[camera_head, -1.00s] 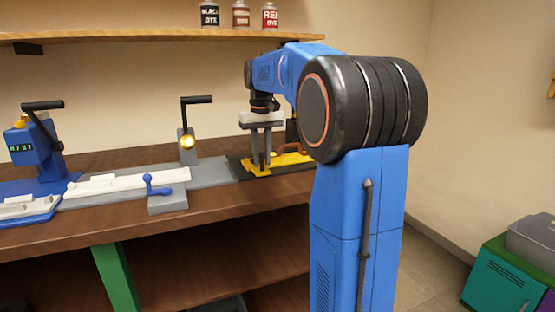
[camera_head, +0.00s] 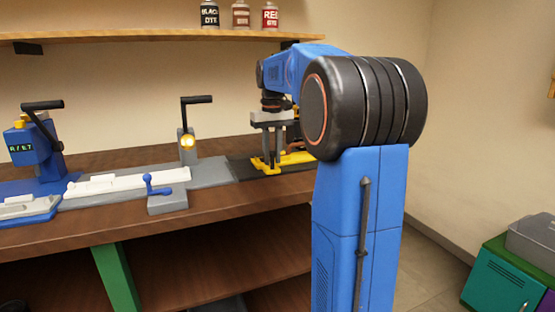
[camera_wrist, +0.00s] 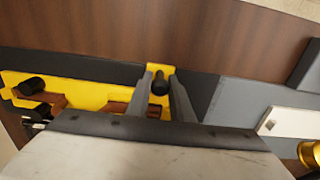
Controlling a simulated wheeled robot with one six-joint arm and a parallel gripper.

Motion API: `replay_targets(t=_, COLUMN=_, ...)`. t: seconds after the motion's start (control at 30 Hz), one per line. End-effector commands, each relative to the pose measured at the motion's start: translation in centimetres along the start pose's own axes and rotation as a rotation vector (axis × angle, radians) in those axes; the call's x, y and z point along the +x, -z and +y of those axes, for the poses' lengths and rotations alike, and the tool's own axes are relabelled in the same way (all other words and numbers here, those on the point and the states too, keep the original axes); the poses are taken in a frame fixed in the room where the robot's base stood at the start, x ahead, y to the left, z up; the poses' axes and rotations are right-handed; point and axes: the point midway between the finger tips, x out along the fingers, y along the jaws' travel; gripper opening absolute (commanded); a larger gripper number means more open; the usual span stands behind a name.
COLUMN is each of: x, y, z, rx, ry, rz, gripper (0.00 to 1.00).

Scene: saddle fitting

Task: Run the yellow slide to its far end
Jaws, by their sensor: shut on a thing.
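The yellow slide (camera_head: 297,158) is a flat yellow plate on a dark track (camera_head: 240,168) at the right part of the bench. In the wrist view the yellow slide (camera_wrist: 88,92) carries brown pieces and a black cylinder, and a dark knob (camera_wrist: 160,86) stands at one edge. My gripper (camera_head: 272,165) points down at the slide's left end. In the wrist view my gripper (camera_wrist: 162,84) has its grey fingers around the dark knob, shut on it. My arm hides the right part of the slide in the head view.
A grey bed with a white strip (camera_head: 130,180) and a blue-handled clamp (camera_head: 155,186) lies left of the track. A blue press (camera_head: 36,150) is at far left. A shelf with dye cans (camera_head: 240,15) hangs above.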

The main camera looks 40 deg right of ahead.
Motion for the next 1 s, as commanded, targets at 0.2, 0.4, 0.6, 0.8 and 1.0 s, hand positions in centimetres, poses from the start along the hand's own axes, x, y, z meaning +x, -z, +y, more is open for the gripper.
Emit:
replay_targets(t=0.2, x=-0.1, y=0.0, z=0.7, rx=0.000, ry=0.000, rz=0.002, gripper=0.08)
replay_targets(t=0.4, x=-0.1, y=0.0, z=1.4, rx=0.001, ry=0.000, rz=0.002, gripper=0.08)
replay_targets(t=0.6, x=-0.1, y=0.0, z=2.3, rx=0.001, ry=0.000, rz=0.002, gripper=0.08)
replay_targets(t=0.8, x=-0.1, y=0.0, z=2.7, rx=0.000, ry=0.000, rz=0.002, gripper=0.08)
replay_targets(t=1.0, x=0.0, y=0.0, z=3.8, rx=0.001, ry=0.000, rz=0.001, gripper=0.08)
